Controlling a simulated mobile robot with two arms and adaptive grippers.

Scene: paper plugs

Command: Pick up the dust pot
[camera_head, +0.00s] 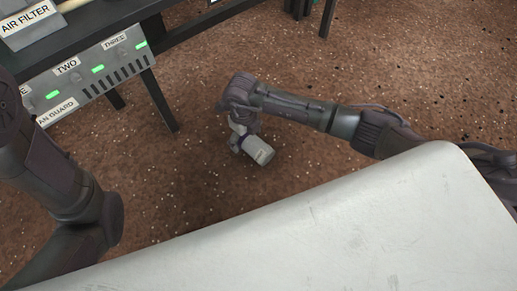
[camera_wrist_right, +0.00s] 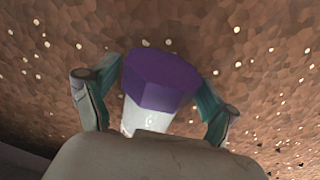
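The dust pot (camera_head: 259,150) is a pale grey-white cylinder with a dark band at its upper end. It is tilted, below my right gripper (camera_head: 239,130), over the brown floor. In the right wrist view the pot shows a purple faceted lid (camera_wrist_right: 159,80) and a white body (camera_wrist_right: 148,116). The teal-padded fingers of my right gripper (camera_wrist_right: 161,78) lie against both sides of the lid and look shut on it. Whether the pot touches the floor cannot be told. My left arm comes in at the left, but its gripper is out of view.
A dark bench (camera_head: 185,38) with a grey panel (camera_head: 84,78) of labels and green lights stands at the upper left, one leg near the floor's middle. An air filter box (camera_head: 27,22) sits on top. Speckled floor (camera_head: 330,60) lies open around the right arm.

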